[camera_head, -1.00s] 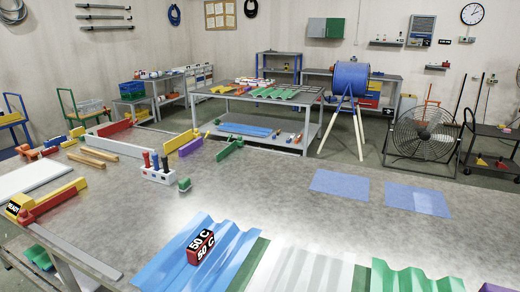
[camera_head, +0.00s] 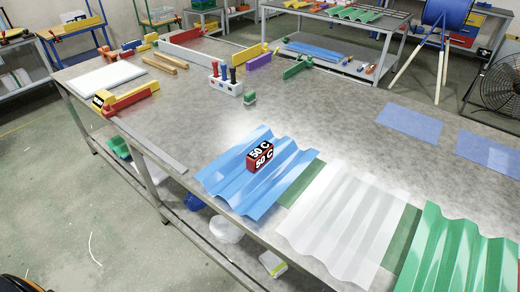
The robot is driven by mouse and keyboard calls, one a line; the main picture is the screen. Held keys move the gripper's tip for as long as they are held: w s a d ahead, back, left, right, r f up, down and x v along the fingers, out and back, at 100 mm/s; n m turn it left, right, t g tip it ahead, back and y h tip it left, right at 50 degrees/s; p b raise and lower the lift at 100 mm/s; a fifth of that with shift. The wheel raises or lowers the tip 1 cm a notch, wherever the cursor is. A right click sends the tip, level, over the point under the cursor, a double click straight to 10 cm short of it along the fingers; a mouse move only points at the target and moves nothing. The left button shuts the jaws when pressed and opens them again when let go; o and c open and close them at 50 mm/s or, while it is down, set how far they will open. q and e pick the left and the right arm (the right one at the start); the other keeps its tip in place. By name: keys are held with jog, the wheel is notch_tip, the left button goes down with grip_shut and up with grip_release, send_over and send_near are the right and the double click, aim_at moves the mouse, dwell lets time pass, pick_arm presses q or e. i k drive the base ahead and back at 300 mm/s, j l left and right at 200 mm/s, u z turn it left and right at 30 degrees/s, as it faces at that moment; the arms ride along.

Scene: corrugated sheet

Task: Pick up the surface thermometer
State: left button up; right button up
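The surface thermometer (camera_head: 260,156) is a small red block with black faces reading "50 C". It rests on the blue corrugated sheet (camera_head: 232,184) near the front edge of the grey workbench. Neither of my grippers shows in the head view.
A white corrugated sheet (camera_head: 340,228) and a green one (camera_head: 458,255) lie to the right of the blue sheet. A white holder (camera_head: 226,88) with coloured handles stands farther back. Flat blue sheets (camera_head: 408,122) lie at right. The bench's middle (camera_head: 330,130) is clear.

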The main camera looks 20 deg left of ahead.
aim_at(256, 159)
jog(key=z, duration=1.3)
jog(key=u, duration=1.9)
jog(key=i+j, duration=0.15)
jog(key=j, duration=0.15)
jog(key=i+j, duration=0.2)
jog(key=j, duration=0.15)
jog(key=i+j+z, duration=0.1)
jog(key=j, duration=0.2)
jog(key=i, duration=0.05)
